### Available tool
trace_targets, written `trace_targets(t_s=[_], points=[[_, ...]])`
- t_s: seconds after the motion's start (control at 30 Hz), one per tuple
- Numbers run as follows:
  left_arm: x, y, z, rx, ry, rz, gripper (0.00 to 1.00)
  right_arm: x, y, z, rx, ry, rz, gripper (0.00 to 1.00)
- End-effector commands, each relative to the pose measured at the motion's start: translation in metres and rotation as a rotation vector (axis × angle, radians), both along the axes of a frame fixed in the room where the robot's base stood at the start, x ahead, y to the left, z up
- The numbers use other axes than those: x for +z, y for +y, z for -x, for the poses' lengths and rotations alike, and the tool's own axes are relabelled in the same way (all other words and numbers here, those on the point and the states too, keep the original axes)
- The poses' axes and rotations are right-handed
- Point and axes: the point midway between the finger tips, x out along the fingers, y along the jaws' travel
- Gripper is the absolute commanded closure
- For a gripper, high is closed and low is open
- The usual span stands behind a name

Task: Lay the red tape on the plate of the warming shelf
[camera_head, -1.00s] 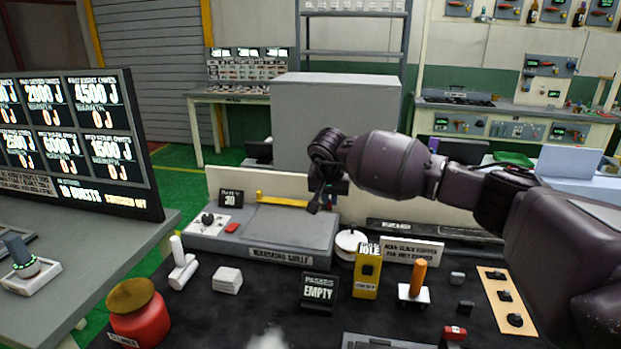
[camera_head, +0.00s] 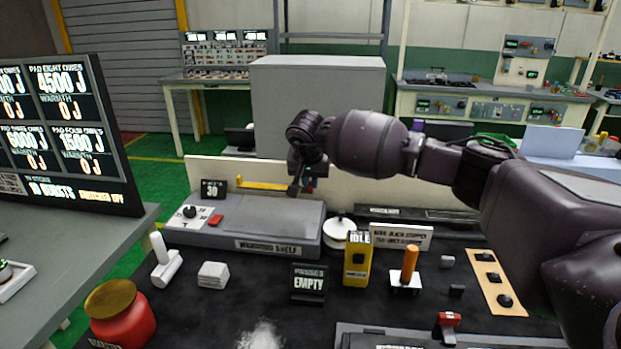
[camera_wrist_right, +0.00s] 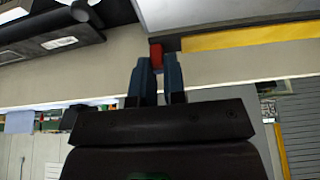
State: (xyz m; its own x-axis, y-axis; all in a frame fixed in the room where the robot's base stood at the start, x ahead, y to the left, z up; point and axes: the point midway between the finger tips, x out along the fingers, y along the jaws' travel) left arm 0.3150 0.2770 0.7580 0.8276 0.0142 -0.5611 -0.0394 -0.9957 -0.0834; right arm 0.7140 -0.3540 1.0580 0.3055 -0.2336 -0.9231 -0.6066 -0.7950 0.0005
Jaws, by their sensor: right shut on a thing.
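The warming shelf (camera_head: 210,238) is a low grey unit at the left back of the dark bench, with a flat grey plate (camera_head: 262,216) on top. My right gripper (camera_head: 301,187) is above the plate's back right corner, seen from the side. In the right wrist view its two fingers (camera_wrist_right: 160,72) are shut on a small red piece, the red tape (camera_wrist_right: 156,52), which shows at the fingertips. The tape is held clear of the plate. My left gripper is in no view.
A yellow bar (camera_head: 262,185) lies along the shelf's back edge by a cream panel. A black sign, a knob and a red button (camera_head: 215,220) are at its left. A white round lidded pot (camera_head: 338,234) and a yellow box (camera_head: 357,262) stand right of it.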

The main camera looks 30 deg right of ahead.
Motion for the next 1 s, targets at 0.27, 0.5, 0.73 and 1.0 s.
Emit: trace_targets(t_s=[0.27, 0.5, 0.73, 1.0], points=[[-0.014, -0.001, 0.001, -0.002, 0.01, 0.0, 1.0, -0.025, 0.0, 0.0, 0.0, 0.004, 0.001, 1.0], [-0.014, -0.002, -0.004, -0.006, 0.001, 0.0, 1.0, -0.044, 0.0, 0.0, 0.0, 0.004, 0.0, 1.0], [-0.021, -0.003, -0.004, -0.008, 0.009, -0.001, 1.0, -0.063, 0.0, 0.0, 0.0, 0.004, 0.0, 1.0], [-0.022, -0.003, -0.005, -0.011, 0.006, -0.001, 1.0, -0.078, 0.0, 0.0, 0.0, 0.003, 0.001, 1.0]])
